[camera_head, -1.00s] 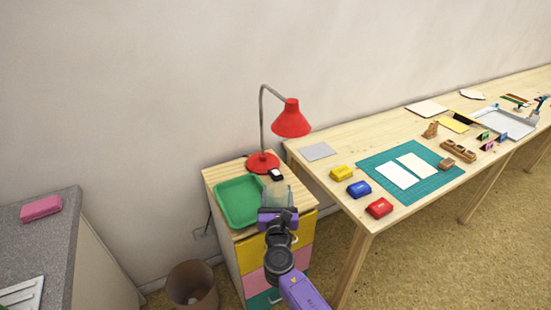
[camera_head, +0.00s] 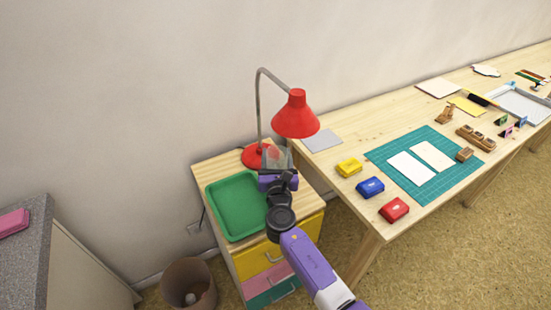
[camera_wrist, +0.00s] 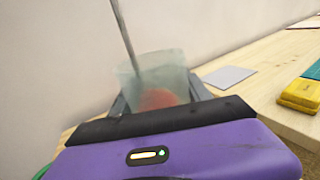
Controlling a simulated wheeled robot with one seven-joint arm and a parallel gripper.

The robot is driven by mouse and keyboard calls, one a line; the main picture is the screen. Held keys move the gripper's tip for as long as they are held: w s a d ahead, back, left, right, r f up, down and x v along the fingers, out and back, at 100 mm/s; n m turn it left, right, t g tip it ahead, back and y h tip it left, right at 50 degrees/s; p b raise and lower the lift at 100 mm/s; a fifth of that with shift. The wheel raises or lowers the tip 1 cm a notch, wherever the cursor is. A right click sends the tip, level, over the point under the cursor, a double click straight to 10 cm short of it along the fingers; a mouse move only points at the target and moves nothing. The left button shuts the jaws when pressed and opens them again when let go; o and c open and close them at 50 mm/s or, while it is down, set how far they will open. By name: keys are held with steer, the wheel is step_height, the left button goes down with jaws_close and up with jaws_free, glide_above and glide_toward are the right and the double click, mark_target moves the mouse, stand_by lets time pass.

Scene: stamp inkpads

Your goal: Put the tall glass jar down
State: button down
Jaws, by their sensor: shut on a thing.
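The tall glass jar (camera_head: 275,157) is clear and faintly greenish. My gripper (camera_head: 276,165) is shut on it, over the back right of the small drawer cabinet's wooden top (camera_head: 207,174). In the wrist view the jar (camera_wrist: 160,70) stands up between the dark fingers (camera_wrist: 158,103), and the red of the lamp shows through it. The jar's lower part is hidden behind my gripper. I cannot tell whether its base touches the cabinet top.
A red desk lamp (camera_head: 295,116) stands close behind the jar, its shade just above and to the right. A green tray (camera_head: 213,225) fills the left of the cabinet top. The worktable (camera_head: 345,190) with inkpads stands to the right. A bin (camera_head: 188,284) is below.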

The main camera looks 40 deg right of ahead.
steer(key=f, duration=0.1)
steer(key=f+b, duration=0.1)
steer(key=shift+s+a+f, duration=0.2)
steer(key=shift+s+f, duration=0.1)
steer(key=shift+f, duration=0.05)
steer(key=shift+w+f+b, duration=0.1)
steer(key=shift+b, duration=0.2)
steer(key=shift+f, duration=0.2)
steer(key=shift+c, duration=2.4)
jaws_free()
steer(key=shift+f, duration=0.1)
